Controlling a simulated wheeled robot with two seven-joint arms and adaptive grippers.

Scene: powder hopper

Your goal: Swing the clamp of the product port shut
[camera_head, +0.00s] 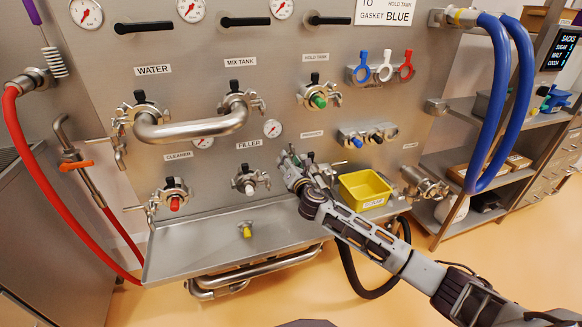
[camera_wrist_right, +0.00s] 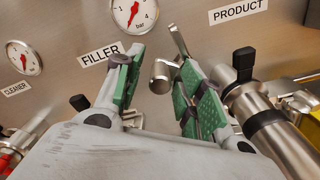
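The product port (camera_wrist_right: 275,125) is a steel pipe stub at the right of the right wrist view, below the PRODUCT label (camera_wrist_right: 238,10). In the head view my right arm mostly hides it. A steel clamp part (camera_wrist_right: 164,76) with an upright lever stands to its left, between and beyond my fingertips; it looks swung out from the port. My right gripper (camera_wrist_right: 152,85) is open, its green pads apart on either side of this part, with no clear contact. In the head view the right gripper (camera_head: 293,168) is at the panel, left of the yellow bin. My left gripper is not in view.
A yellow bin (camera_head: 364,189) stands right of the product port. The filler port (camera_head: 249,180) is to the left, above a steel tray (camera_head: 200,245). A gauge (camera_wrist_right: 133,12) sits above the gripper. Blue hoses (camera_head: 500,100) hang at the right.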

